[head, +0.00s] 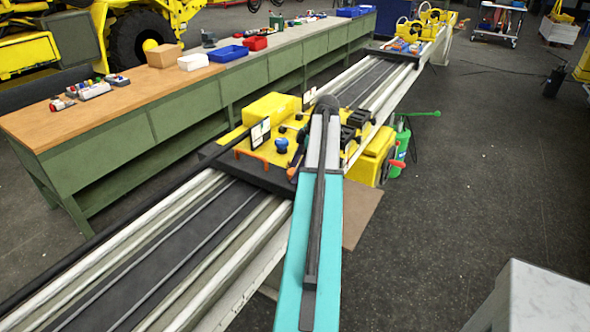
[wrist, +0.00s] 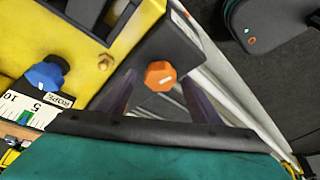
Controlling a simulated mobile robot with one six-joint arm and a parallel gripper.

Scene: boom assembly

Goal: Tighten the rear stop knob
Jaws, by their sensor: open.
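In the wrist view an orange lobed knob (wrist: 160,76) sits at the dark end plate beside the yellow carriage body (wrist: 85,50). My gripper (wrist: 159,82) is open, with one purple finger on each side of the orange knob. I cannot tell whether either finger touches it. A blue knob (wrist: 45,74) is further left on the yellow body; it also shows in the head view (head: 281,145). No label shows which knob is the rear stop knob.
The yellow carriage (head: 272,110) rides on long rails (head: 170,245). A white scale card (wrist: 28,108) stands near the blue knob. An orange handle (head: 251,160) is at the carriage's near side. A green workbench (head: 130,135) runs along the left; open floor lies to the right.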

